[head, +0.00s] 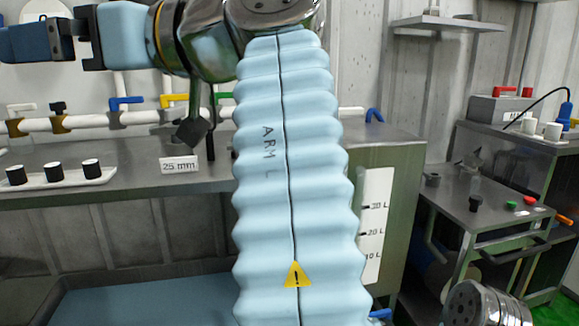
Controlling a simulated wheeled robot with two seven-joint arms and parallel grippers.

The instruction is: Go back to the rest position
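My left arm fills the middle of the head view. Its pale blue ribbed sleeve, marked "ARM L" and bearing a yellow warning triangle, rises from the bottom edge to a metal joint at the top. From there, metal and blue links run left to the left edge, where they are cut off. I make out no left gripper fingers. A metal cylinder at the bottom right corner looks like part of my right arm; the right gripper is outside the view. No held object shows.
A steel bench (215,183) carries a white tray (60,181) with black-and-white cylinders and a "25 mm" sign (179,165). Behind it runs a white pipe (92,121) with coloured valve handles. A steel cart (505,209) stands right, beside a grey machine (499,108). A wall shelf (447,22) hangs above.

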